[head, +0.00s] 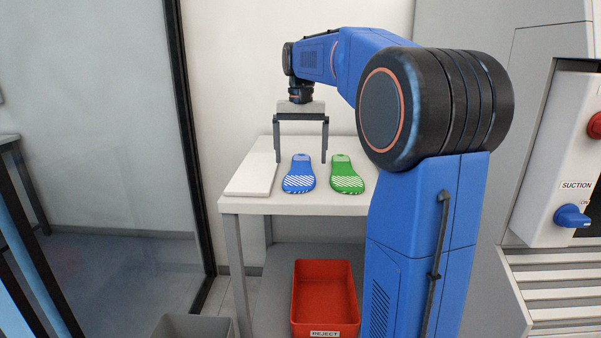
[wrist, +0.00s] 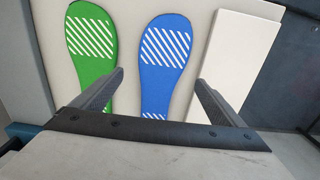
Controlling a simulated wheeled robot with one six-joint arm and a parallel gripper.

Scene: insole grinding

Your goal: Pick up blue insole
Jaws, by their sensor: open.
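The blue insole (head: 299,175) lies flat on the white table (head: 240,206), with white diagonal stripes on it. In the wrist view the blue insole (wrist: 164,70) lies between the two fingers, its near end hidden behind the gripper body. My gripper (head: 300,158) is open and empty, with its fingers pointing down above the table and one to each side of the blue insole. It also shows in the wrist view (wrist: 160,82), its fingers spread wider than the insole.
A green insole (head: 346,175) lies just right of the blue one. A white slab (head: 252,175) lies to its left. A red bin (head: 325,295) labelled REJECT stands below the table. A grey bin (head: 192,327) is lower left. A glass panel (head: 110,130) stands left.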

